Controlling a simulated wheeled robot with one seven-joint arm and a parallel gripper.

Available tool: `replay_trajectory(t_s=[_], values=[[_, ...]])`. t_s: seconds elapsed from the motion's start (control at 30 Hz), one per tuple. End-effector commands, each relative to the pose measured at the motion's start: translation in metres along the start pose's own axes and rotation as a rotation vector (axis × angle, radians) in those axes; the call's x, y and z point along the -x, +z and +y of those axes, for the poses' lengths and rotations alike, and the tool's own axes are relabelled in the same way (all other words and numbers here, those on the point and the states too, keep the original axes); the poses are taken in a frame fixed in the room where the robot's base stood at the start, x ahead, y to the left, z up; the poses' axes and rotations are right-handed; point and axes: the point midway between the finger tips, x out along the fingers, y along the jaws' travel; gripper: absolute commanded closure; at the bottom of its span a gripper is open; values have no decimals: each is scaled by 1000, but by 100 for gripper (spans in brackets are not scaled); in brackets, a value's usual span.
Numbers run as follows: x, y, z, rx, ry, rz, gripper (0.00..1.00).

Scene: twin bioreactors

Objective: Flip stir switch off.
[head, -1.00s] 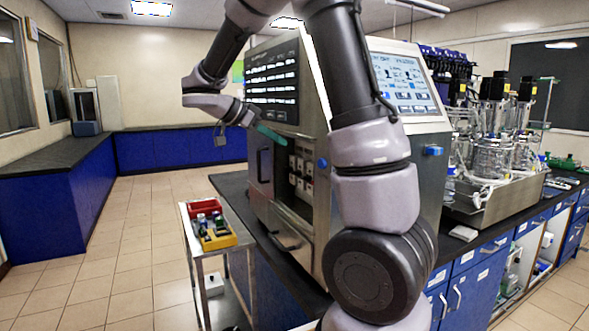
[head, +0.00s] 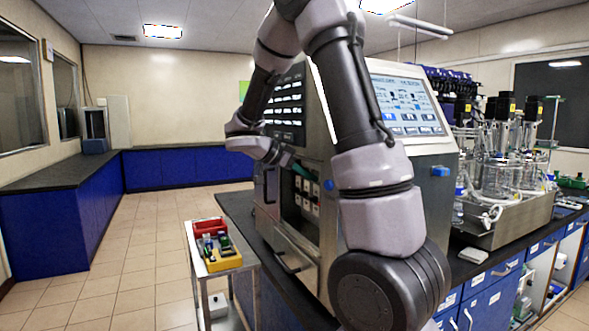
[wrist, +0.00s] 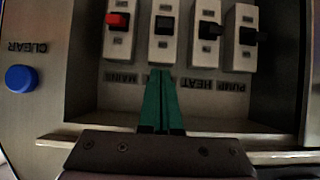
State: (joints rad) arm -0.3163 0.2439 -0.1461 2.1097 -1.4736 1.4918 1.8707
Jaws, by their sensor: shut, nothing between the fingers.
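A row of switches on white plates is set in a recess of the bioreactor cabinet (head: 410,170). In the wrist view, labels read upside down: a red mains switch (wrist: 117,20), a heat switch (wrist: 208,31) and a pump switch (wrist: 247,36), both black. Between mains and heat is a black switch (wrist: 163,24); its label is hidden behind my fingers, so it is likely the stir switch. Its lever position is unclear. My gripper (wrist: 161,74) is shut and empty, its green fingertips just short of that switch's plate or at its edge; contact is unclear.
A blue clear button (wrist: 21,78) is left of the recess, and a metal ledge (wrist: 270,143) runs along its edge. Glass vessels (head: 502,175) stand on the bench at right. The floor at left is clear.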

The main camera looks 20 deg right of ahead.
Motion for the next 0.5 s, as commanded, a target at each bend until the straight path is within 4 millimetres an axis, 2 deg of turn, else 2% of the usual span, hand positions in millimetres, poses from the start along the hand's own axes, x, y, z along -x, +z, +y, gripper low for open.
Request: replay_trajectory(t_s=[0.03,0.2,0.5], values=[[-6,5,0,5,3,1,100],[-10,29,0,3,1,0,100],[-12,39,0,0,0,0,100]])
